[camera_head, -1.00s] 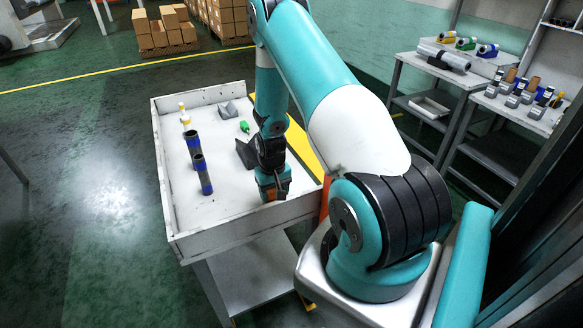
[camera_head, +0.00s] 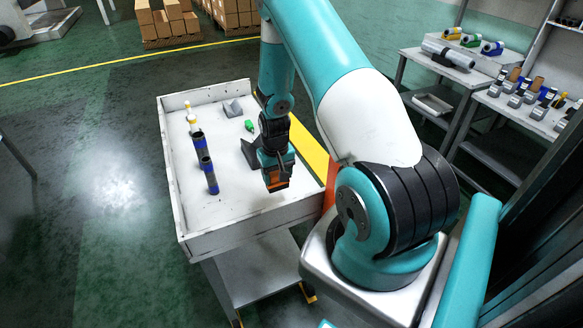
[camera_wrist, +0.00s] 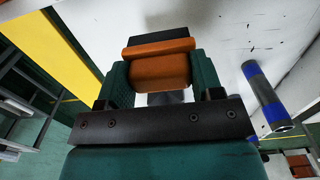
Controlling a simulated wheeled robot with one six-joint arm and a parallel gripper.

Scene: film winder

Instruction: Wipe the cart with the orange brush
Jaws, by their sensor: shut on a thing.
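The cart (camera_head: 225,215) is a white, raised-edge tray on legs in the middle of the head view. My gripper (camera_head: 277,180) is over the front right part of the tray. It is shut on the orange brush (camera_wrist: 160,66), which has an orange body and a dark part at its far side in the wrist view. The brush also shows low in my gripper in the head view (camera_head: 277,186). It appears a little above the tray surface, though the exact gap is hard to tell. The wrist view shows small dark specks on the white surface (camera_wrist: 225,25).
A white-and-yellow bottle (camera_head: 191,118), a grey block (camera_head: 233,108) and a green item (camera_head: 249,126) are farther back. The tray's front left is clear. Side tables (camera_head: 450,75) stand at the right.

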